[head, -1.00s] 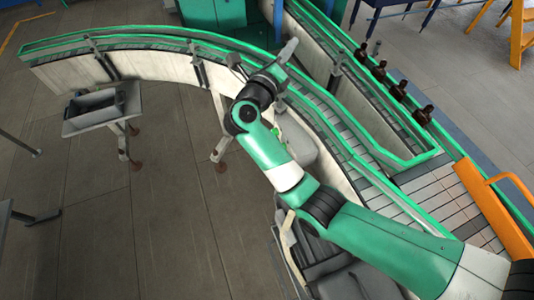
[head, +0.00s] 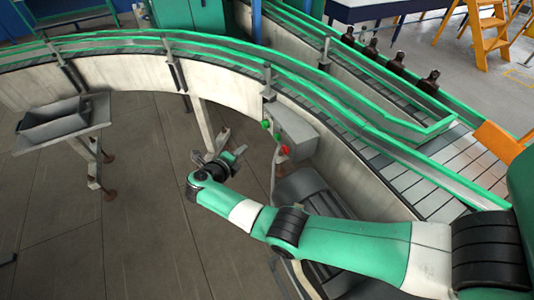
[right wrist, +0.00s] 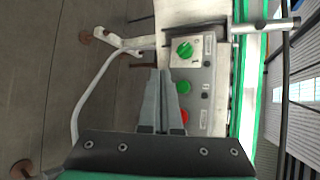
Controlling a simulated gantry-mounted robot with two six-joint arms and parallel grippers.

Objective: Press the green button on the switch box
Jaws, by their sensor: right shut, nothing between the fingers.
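In the head view the green button (head: 277,136) sits between the knob and the red button (head: 284,149). My right gripper (head: 238,153) is shut and empty, left of the box and apart from it. In the right wrist view its fingertips (right wrist: 160,72) lie just left of the green button. My left gripper is out of view.
The conveyor's pale side wall (head: 125,78) and green rails curve behind the box. Several amber bottles (head: 395,64) stand on the far line. A grey tray (head: 60,130) on a stand is at the left. Open floor lies between stand and arm.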

